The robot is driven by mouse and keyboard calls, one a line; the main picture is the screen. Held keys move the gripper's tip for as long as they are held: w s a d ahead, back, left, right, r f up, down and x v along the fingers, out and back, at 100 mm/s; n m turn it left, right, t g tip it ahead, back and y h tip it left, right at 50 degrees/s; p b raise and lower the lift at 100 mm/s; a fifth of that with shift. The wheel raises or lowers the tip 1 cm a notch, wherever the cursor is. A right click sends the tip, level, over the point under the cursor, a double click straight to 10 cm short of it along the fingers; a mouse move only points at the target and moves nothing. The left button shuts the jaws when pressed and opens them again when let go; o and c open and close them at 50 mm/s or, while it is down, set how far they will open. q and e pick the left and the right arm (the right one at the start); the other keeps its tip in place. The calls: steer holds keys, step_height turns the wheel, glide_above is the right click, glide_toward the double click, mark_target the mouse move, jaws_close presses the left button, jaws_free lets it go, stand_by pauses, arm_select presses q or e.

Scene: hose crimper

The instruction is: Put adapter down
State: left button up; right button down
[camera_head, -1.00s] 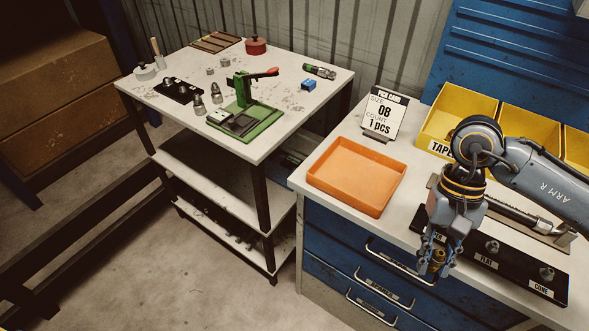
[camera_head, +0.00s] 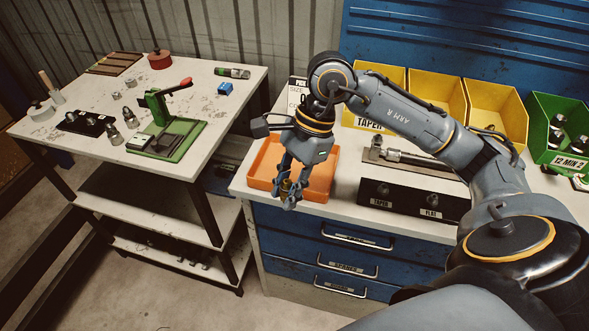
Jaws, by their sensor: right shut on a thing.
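My right gripper (camera_head: 288,198) is shut on a small brass-coloured adapter (camera_head: 286,187), which shows between its fingertips. In the picture the gripper overlaps the front part of the orange tray (camera_head: 263,160) on the blue cabinet. I cannot tell whether the adapter is above the tray floor or over its front rim. The part of the tray that shows looks empty; my gripper hides its middle. My left gripper is not in view.
A black rack (camera_head: 408,200) labelled TAPER and FLAT stands right of the tray. Yellow bins (camera_head: 434,90) and a green bin (camera_head: 556,125) stand behind. A card sign is partly hidden by my arm. The left table (camera_head: 205,85) holds a green press (camera_head: 168,135) and small parts.

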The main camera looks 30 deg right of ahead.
steer(key=w+d+r+m+t+h, duration=0.15)
steer(key=d+r+m+t, duration=0.3)
steer(key=m, duration=0.65)
steer(key=shift+g, duration=0.35)
steer(key=w+d+f+p, duration=0.1)
steer(key=w+d+f, duration=0.1)
steer(key=w+f, duration=0.1)
steer(key=w+d+f+p, duration=0.1)
steer(key=w+d+f, duration=0.1)
steer(key=w+f, duration=0.1)
steer(key=w+d+f+p, duration=0.2)
steer(key=w+f, duration=0.1)
steer(key=w, duration=0.2)
steer(key=shift+f, duration=0.4)
steer(key=shift+w+d+f, duration=0.1)
steer(key=shift+w+f, duration=0.1)
steer(key=shift+w, duration=0.05)
step_height(320, 180, down, 3)
steer(key=shift+w+p, duration=0.15)
steer(key=shift+p, duration=0.65)
steer(key=shift+d+f, duration=0.1)
steer(key=shift+f, duration=0.2)
